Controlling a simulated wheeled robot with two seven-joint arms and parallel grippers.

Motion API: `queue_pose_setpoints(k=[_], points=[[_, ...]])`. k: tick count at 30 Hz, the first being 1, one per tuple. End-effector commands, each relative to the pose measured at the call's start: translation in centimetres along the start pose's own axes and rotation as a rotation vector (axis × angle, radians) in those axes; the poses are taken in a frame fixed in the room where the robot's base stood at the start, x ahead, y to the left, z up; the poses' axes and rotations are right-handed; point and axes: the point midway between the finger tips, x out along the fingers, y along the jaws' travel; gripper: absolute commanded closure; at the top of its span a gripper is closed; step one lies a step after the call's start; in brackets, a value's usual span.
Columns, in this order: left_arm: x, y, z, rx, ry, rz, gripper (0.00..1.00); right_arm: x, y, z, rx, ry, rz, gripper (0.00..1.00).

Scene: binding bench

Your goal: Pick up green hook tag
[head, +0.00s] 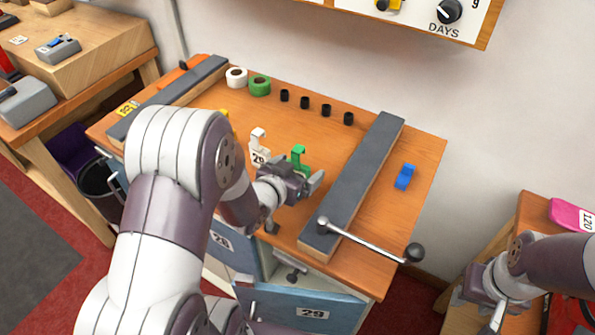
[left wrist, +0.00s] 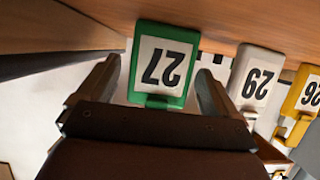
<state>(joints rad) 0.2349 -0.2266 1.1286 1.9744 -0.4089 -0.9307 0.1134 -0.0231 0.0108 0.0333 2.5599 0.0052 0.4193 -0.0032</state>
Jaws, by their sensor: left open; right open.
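The green hook tag (head: 299,155) stands on the orange wooden bench top, partly hidden by my left gripper in the head view. In the left wrist view the green tag (left wrist: 137,70) shows a white label with 27, upside down. My left gripper (head: 294,176) is open right at the tag. In the left wrist view its two fingers (left wrist: 158,82) stand on either side of the tag, with gaps showing, so it is not gripped. My right gripper (head: 477,306) is open and empty at the lower right, away from the bench top.
A white tag (head: 257,147) marked 29 stands just left of the green one. A yellow tag (left wrist: 303,100) is beyond it. Tape rolls (head: 260,85) and several black cylinders line the back. A grey-topped bar (head: 362,175), metal lever (head: 370,241) and blue clip (head: 405,177) are to the right.

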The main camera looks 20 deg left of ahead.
Motion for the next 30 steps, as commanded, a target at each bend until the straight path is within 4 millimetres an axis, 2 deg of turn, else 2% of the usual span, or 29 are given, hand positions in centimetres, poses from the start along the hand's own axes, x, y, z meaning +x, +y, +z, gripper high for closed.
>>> queue_pose_setpoints(k=[1,3,6,16,23,25,30], points=[[0.0,0.0,0.0,0.000,0.000,0.000,0.10,0.0,0.0,0.0,0.000,0.000,0.000,0.57],[0.0,0.0,0.0,0.000,0.001,0.000,0.32,0.0,0.0,0.0,0.000,0.000,0.000,0.57],[0.0,0.0,0.0,0.000,0.001,0.000,0.61,0.0,0.0,0.0,0.000,0.000,0.000,0.57],[-0.1,0.0,-0.3,0.001,0.002,0.000,0.61,-0.1,0.0,0.0,0.000,0.000,0.000,0.57],[-1.2,0.0,-3.1,0.002,0.005,0.000,0.61,-0.7,0.0,-0.1,0.000,0.000,0.000,0.57],[-1.9,0.0,-4.4,0.002,0.006,0.000,0.61,-1.1,0.0,-0.1,0.000,0.000,0.000,0.57],[-5.9,2.4,-5.2,0.000,-0.001,0.003,0.61,-2.5,0.0,-0.3,0.000,0.000,0.000,0.57]])
